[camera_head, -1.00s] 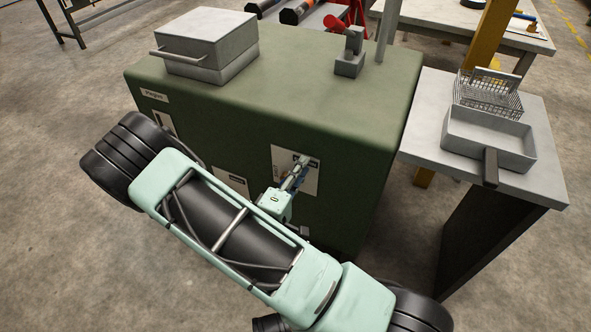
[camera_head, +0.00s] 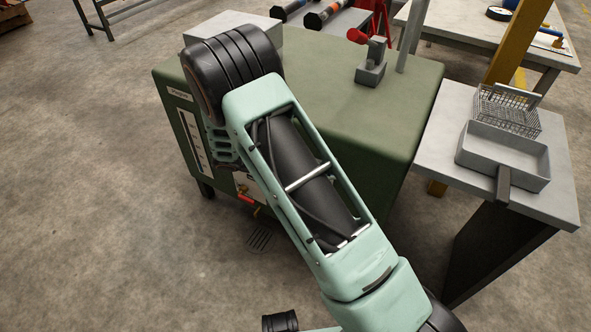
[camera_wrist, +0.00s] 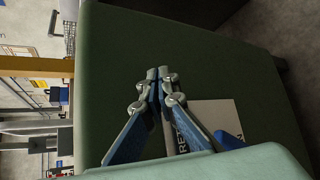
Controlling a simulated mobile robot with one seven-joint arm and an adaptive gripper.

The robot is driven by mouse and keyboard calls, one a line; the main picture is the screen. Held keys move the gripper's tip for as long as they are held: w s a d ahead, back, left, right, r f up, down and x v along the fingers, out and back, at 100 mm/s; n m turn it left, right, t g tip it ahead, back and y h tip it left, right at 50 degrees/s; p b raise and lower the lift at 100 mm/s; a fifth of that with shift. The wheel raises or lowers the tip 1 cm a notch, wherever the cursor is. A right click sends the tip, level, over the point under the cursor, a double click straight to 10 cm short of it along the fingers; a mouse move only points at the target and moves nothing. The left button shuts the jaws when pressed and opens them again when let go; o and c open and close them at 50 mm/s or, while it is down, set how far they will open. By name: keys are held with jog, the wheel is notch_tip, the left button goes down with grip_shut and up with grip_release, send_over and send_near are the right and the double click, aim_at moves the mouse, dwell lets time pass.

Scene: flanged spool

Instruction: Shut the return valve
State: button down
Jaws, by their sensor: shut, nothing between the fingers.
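The green cabinet (camera_head: 420,105) stands ahead of me. In the wrist view a pale plate (camera_wrist: 225,112) on its green face carries partly hidden lettering; "RE" and a final "N" show. My gripper (camera_wrist: 158,74) is shut and empty, its tips in front of the green face, just beyond the plate's edge in the picture. A blue piece (camera_wrist: 229,140) shows over the plate; I cannot tell whether it is a valve handle or part of my gripper. In the head view a red handle (camera_head: 246,198) with brass fittings shows low on the cabinet front. My arm hides my gripper and most of that front there.
A grey clamp-like block (camera_head: 371,65) stands on the cabinet top. A side table (camera_head: 440,155) at the right holds a grey tray (camera_head: 505,155) and a wire basket (camera_head: 508,108). A floor drain (camera_head: 260,238) and open floor lie at the front left.

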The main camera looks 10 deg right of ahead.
jog(key=w+a+r+n+g+y+p, duration=0.2)
jog(key=w+a+r+n+y, duration=0.3)
jog(key=w+a+y, duration=0.55)
jog(key=shift+m, duration=0.3)
jog(key=shift+s+d+f+b, duration=0.35)
jog(key=shift+s+f+b, duration=0.4)
jog(key=shift+f, duration=0.95)
jog(key=shift+s+d+f+b, duration=0.3)
jog(key=shift+s+f+b, duration=0.45)
jog(key=shift+f, duration=0.95)
jog(key=shift+s+d+f+b, duration=0.35)
jog(key=shift+s+f+b, duration=0.4)
jog(key=shift+f, duration=0.95)
jog(key=shift+s+d+y, duration=0.1)
jog(key=shift+y, duration=0.15)
